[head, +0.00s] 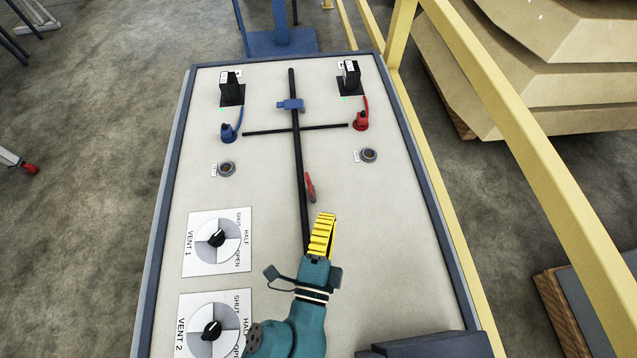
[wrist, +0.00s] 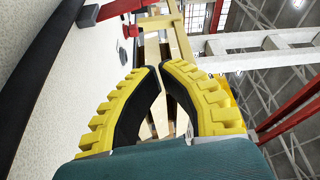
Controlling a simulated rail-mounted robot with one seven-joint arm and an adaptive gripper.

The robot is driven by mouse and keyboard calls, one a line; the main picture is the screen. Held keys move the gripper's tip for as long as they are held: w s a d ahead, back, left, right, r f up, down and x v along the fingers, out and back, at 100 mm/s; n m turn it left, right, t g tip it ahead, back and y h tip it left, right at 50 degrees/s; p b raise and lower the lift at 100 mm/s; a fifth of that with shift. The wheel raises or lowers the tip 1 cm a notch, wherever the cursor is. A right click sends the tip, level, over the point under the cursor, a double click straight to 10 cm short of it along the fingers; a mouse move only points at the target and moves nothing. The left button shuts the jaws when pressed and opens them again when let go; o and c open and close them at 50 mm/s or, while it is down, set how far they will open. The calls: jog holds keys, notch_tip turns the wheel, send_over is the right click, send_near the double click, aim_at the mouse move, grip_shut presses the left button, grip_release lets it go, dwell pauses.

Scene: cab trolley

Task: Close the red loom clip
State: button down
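The red loom clip (head: 310,187) is on the panel at the right side of the long black cable loom (head: 298,150). Its red part sticks up at a tilt, and its latch is too small to make out. My gripper (head: 325,215) is just below the clip in the head view, apart from it. In the wrist view, the yellow fingers of my gripper (wrist: 158,67) curve together until their tips almost meet, with nothing held between them. A red bar (wrist: 118,8) and a dark grey block show near the top there; I cannot tell whether they are the clip.
A blue clip (head: 291,105) sits on the loom higher up. A blue plug (head: 228,132) and a red plug (head: 361,121) flank the crossing cable. Vent dials (head: 216,238) are at the left. A yellow rail (head: 520,130) runs along the right. The panel right of the loom is mostly clear.

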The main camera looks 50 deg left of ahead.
jog(key=x, duration=0.3)
jog(key=p+x, duration=0.1)
jog(key=x, duration=0.2)
jog(key=p+x, duration=0.1)
jog(key=x, duration=0.1)
jog(key=shift+w+a+r, duration=0.2)
jog(key=shift+w+r, duration=0.1)
jog(key=shift+w, duration=0.05)
jog(key=s+a+p, duration=0.1)
jog(key=p, duration=0.1)
jog(key=s+a+p, duration=0.1)
jog(key=p, duration=0.2)
jog(key=shift+s+a+f+p, duration=0.2)
jog(key=shift+a+f+p, duration=0.05)
jog(key=shift+a+p, duration=0.1)
jog(key=shift+s+f, duration=0.15)
jog(key=shift+f, duration=0.1)
